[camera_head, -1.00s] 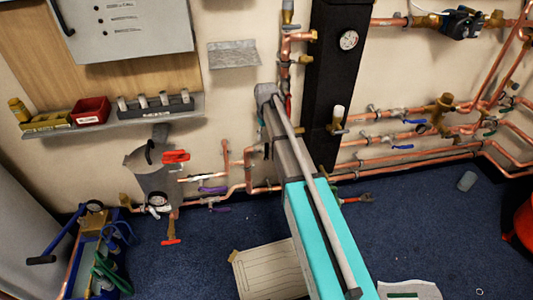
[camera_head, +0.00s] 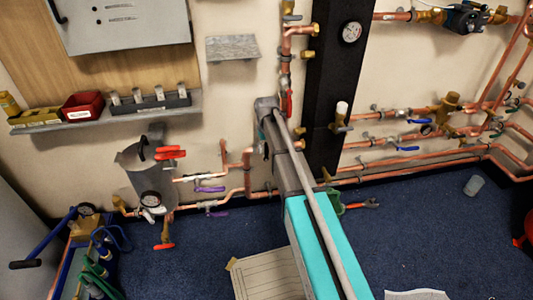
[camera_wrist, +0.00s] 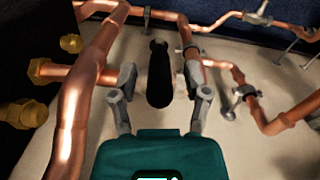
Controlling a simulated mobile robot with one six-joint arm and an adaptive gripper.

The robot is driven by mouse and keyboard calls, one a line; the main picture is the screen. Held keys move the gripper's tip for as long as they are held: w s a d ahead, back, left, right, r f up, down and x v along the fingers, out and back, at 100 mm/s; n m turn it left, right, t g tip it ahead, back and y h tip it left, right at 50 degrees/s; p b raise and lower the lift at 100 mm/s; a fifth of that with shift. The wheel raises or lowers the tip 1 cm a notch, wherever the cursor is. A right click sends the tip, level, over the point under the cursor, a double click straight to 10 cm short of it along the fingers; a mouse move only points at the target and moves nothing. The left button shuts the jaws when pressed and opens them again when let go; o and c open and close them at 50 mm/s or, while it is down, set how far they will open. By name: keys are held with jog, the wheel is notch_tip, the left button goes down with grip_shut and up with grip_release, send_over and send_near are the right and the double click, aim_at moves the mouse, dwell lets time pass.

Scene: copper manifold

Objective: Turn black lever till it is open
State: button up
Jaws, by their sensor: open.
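In the wrist view the black lever (camera_wrist: 160,74) points toward the camera among the copper pipes. My gripper (camera_wrist: 159,84) is open, with one grey finger on each side of the lever. Gaps show between the lever and both fingers, and nothing is gripped. In the head view my arm reaches toward the pipes left of the black column, and its links hide the gripper's fingertips. I cannot make out this lever for sure in that view.
In the wrist view a thick copper pipe (camera_wrist: 72,110) runs close on the left, with brass fittings (camera_wrist: 22,114) beside it. Another pipe with a clamp (camera_wrist: 246,92) lies right. In the head view the black column (camera_head: 330,90) stands right of my arm.

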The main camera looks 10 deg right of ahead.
jog(key=shift+f, duration=0.4)
jog(key=shift+c, duration=0.3)
grip_shut()
